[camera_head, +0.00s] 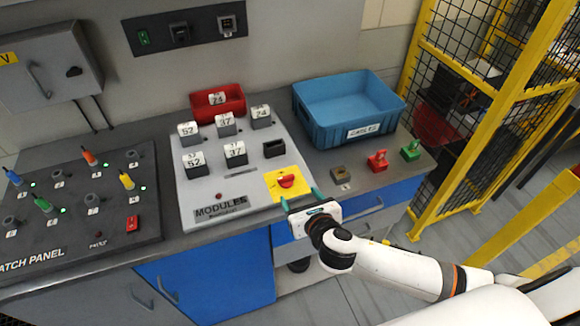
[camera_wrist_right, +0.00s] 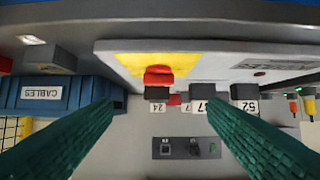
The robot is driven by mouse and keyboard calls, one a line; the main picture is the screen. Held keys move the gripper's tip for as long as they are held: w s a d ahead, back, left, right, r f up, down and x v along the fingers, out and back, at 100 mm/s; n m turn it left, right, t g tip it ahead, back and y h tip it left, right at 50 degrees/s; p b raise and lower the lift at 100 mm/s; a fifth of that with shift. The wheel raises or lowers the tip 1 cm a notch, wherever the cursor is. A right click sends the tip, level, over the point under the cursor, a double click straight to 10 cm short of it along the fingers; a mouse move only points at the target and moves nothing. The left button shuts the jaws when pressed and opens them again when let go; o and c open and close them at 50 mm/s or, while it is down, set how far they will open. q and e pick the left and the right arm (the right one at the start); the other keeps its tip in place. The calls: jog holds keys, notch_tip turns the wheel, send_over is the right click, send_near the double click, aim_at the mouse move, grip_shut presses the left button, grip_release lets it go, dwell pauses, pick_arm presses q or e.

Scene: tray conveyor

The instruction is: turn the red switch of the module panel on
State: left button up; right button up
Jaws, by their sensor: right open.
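The module panel (camera_head: 218,205) is a light grey sloped board labelled "MODULES" on the bench. Its red switch (camera_head: 287,181) sits on a yellow plate (camera_head: 271,190) at the panel's lower right corner. The red switch (camera_wrist_right: 158,75) also shows in the right wrist view, between and beyond the fingers. My right gripper (camera_head: 299,193) is open, with its green fingers pointing towards the panel close to the switch. No contact with the switch is visible. In the right wrist view the gripper (camera_wrist_right: 160,115) has nothing between its fingers. My left gripper is not in view.
Numbered modules and an empty dark slot (camera_head: 274,148) are on the panel. A red bin (camera_head: 217,103) and blue cables bin (camera_head: 352,142) stand behind. Small red (camera_head: 378,161) and green (camera_head: 411,149) parts sit right. The patch panel (camera_head: 75,235) is left; a yellow fence (camera_head: 480,80) stands right.

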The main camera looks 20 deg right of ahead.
aim_at(286, 177)
jog(key=x, duration=0.3)
jog(key=shift+w+d, duration=0.1)
jog(key=shift+d, duration=0.2)
jog(key=x, duration=0.6)
jog(key=shift+w+a+f+p, duration=0.1)
jog(key=shift+w+a+p, duration=0.15)
jog(key=shift+p, duration=0.1)
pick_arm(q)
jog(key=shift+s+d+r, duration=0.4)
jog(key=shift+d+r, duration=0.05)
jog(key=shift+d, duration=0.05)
pick_arm(e)
jog(key=shift+x, duration=0.9)
jog(key=c, duration=1)
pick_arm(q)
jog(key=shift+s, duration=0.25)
